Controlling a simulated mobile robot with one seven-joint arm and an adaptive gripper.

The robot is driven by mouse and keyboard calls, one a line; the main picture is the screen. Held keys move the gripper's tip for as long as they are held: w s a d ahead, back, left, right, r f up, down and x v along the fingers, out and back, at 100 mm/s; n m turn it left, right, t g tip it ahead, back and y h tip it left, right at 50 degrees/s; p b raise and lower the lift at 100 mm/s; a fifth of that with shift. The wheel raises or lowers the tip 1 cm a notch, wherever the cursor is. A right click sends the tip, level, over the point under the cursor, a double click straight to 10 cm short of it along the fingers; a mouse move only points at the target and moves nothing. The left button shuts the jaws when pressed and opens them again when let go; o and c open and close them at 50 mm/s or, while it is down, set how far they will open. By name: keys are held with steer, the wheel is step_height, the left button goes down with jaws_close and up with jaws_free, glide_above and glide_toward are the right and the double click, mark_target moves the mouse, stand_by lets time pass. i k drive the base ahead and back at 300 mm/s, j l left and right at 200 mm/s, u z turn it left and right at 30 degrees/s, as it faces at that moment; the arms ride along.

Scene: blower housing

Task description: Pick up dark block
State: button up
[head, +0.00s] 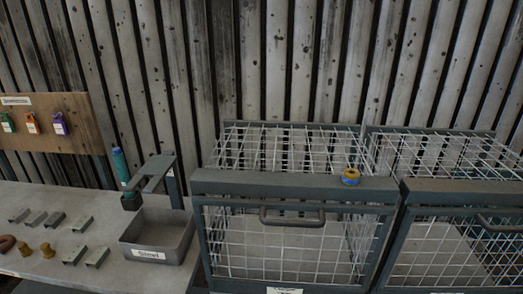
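Several small grey block-like pieces lie on the table at the left of the head view. My gripper is not in view.
A grey bin labelled "Steel" (129,247) stands right of the pieces, with a dark frame (152,172) and teal cylinder (121,165) behind. Brass parts (47,250) and a brown ring (7,243) lie nearby. Wire cages (290,240) fill the right.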

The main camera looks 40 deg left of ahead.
mark_target(57, 217)
steer(key=k+l+u, duration=0.1)
steer(key=u, duration=1.05)
steer(key=i+u, duration=0.15)
steer(key=u, duration=1.6)
steer(key=z, duration=0.4)
steer(key=i+j+z, duration=0.15)
steer(key=z, duration=0.35)
steer(key=i+j+z, duration=0.15)
steer(key=z, duration=0.35)
steer(key=i+j+z, duration=0.2)
steer(key=j, duration=0.2)
steer(key=j+z, duration=0.25)
steer(key=j, duration=0.15)
steer(key=i+j+z, duration=0.1)
steer(key=j, duration=0.95)
steer(key=i+j+z, duration=0.15)
steer(key=j, duration=0.4)
